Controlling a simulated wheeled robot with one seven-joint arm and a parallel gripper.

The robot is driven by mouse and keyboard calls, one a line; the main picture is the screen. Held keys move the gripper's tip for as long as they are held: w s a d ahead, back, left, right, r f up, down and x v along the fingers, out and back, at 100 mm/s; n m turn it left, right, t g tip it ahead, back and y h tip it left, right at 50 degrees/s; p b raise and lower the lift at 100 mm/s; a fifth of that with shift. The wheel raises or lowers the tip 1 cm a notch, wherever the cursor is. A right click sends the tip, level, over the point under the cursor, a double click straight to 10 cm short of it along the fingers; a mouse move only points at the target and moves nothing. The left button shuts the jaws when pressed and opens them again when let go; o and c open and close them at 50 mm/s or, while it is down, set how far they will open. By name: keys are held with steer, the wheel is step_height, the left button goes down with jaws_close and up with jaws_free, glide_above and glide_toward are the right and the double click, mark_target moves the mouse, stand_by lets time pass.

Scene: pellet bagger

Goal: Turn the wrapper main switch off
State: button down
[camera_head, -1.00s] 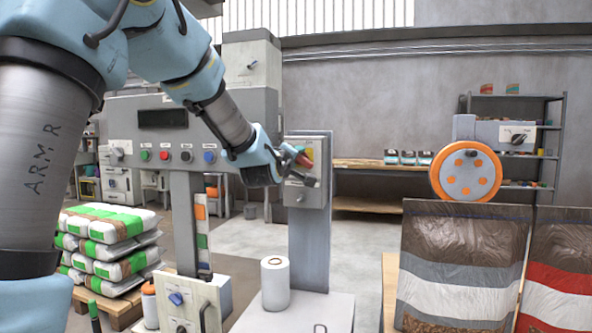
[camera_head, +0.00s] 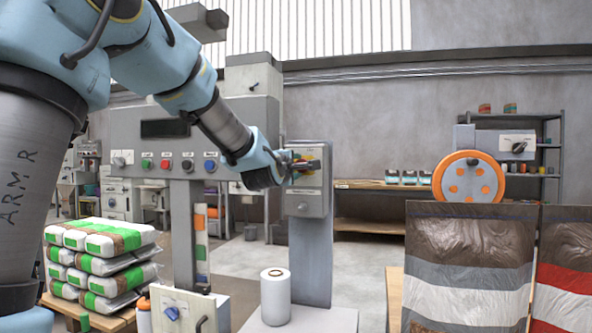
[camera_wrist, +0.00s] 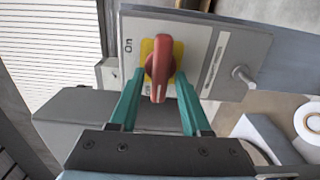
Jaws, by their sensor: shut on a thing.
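The wrapper main switch is a red rotary handle (camera_wrist: 160,72) on a yellow plate (camera_wrist: 148,47), on the face of a grey box (camera_head: 306,205). In the wrist view the word "On" shows to the left of the plate, and the handle's long end points down toward my gripper. My gripper (camera_wrist: 160,80) has its two green fingers on either side of the handle and is shut on it. In the head view my gripper (camera_head: 301,165) reaches the upper front of the box and hides most of the switch.
A control panel with coloured buttons (camera_head: 165,164) stands left of the box. A white roll (camera_head: 275,296) stands in front of the box's post. Stacked bags (camera_head: 98,255) are at left. An orange wheel (camera_head: 468,178) and printed film (camera_head: 465,260) are at right.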

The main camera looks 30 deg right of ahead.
stand_by(0.3)
steer(key=c, duration=0.7)
jaws_free()
steer(key=b+v, duration=0.1)
steer(key=v, duration=0.9)
steer(key=shift+s+a, duration=0.3)
